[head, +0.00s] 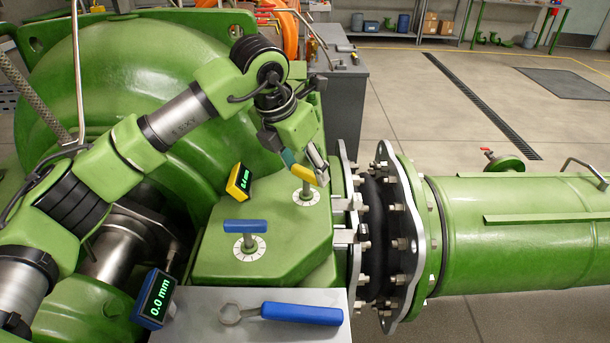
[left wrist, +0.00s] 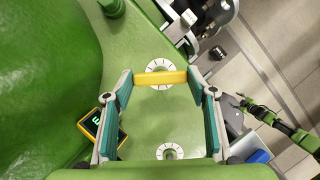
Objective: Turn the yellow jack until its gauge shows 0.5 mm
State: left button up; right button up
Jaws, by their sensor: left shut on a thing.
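The yellow jack (head: 322,178) stands on the green block, its post rising from a white marked dial (head: 306,194). My left gripper (head: 303,167) is shut on the jack's yellow handle. In the left wrist view the yellow bar (left wrist: 160,78) lies crosswise between the teal finger pads, above its dial (left wrist: 160,70). The yellow gauge (head: 239,182) sits left of the jack; its small green digits look like 0.4 or 0.6 mm. What seems to be my right gripper (left wrist: 234,101) shows small at the right of the left wrist view; its jaws are unclear.
A blue-handled jack (head: 245,226) with its own dial stands nearer on the same block. A blue gauge (head: 156,298) reads 0.0 mm. A blue-handled wrench (head: 300,313) lies on the grey surface in front. A bolted flange (head: 400,235) and green pipe (head: 525,230) stand to the right.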

pick_arm(q)
jog(key=m, duration=0.2)
jog(key=shift+w+m+g+h, duration=0.1)
jog(key=shift+m+g+h, duration=0.2)
jog(key=shift+m+g, duration=0.1)
jog(key=m+g, duration=0.1)
jog(key=m, duration=0.1)
jog(key=shift+a+r+m+h, duration=0.1)
jog(key=shift+m+h, duration=0.2)
jog(key=shift+w+m, duration=0.1)
jog(key=shift+m, duration=0.3)
jog(key=o, duration=1.1)
jog(key=v, duration=1.2)
jog(key=shift+w, duration=0.15)
